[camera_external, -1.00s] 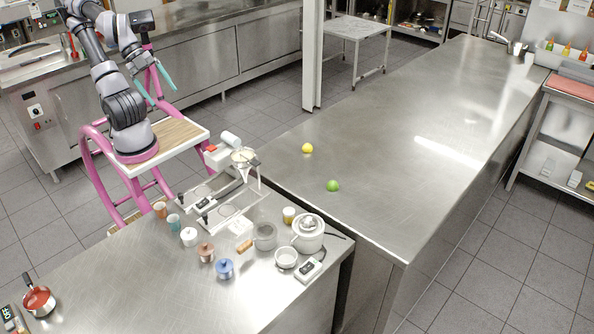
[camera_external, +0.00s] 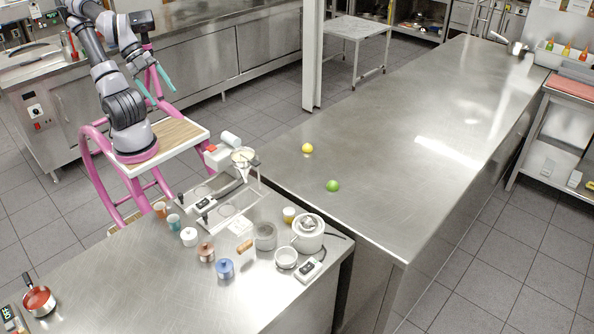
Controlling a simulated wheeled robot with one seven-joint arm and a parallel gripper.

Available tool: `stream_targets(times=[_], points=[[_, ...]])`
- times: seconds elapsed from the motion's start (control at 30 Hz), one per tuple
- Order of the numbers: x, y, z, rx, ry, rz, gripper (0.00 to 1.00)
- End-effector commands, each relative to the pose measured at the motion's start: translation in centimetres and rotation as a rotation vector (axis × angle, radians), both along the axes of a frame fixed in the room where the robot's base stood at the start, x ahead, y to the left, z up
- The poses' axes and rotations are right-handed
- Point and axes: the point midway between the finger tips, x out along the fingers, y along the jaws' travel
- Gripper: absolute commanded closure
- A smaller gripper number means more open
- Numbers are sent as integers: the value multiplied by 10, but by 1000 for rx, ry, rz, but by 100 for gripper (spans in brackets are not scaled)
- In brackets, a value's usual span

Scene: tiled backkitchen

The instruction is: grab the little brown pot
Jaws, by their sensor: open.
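The little brown pot (camera_external: 206,253) is a small lidded pot standing upright on the near steel counter. It is between a white lidded pot (camera_external: 189,237) to its upper left and a blue lidded pot (camera_external: 225,268) to its lower right. My gripper (camera_external: 154,91) is open and empty, with teal fingers. It is raised above the wooden board of my pink-framed base, well behind and above the counter, far from the brown pot.
Orange (camera_external: 160,209) and teal (camera_external: 173,221) cups stand left of the pots. A steel rack with a scale (camera_external: 205,204) lies behind them. A grey pot with a wooden handle (camera_external: 264,237) and a juicer (camera_external: 308,232) stand right. The counter's front left (camera_external: 120,285) is clear.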

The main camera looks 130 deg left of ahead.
Motion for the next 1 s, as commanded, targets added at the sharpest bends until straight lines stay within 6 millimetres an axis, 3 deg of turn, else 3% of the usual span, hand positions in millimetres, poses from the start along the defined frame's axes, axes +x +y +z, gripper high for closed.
stream_targets(times=[0.27, 0.57, 0.77, 1.0], points=[[49, -8, -30, 165, 230, -138, 24], [122, -37, -89, 474, 514, -366, 24], [167, -69, -140, 713, 664, -528, 24], [209, -121, -215, 1030, 796, -733, 24]])
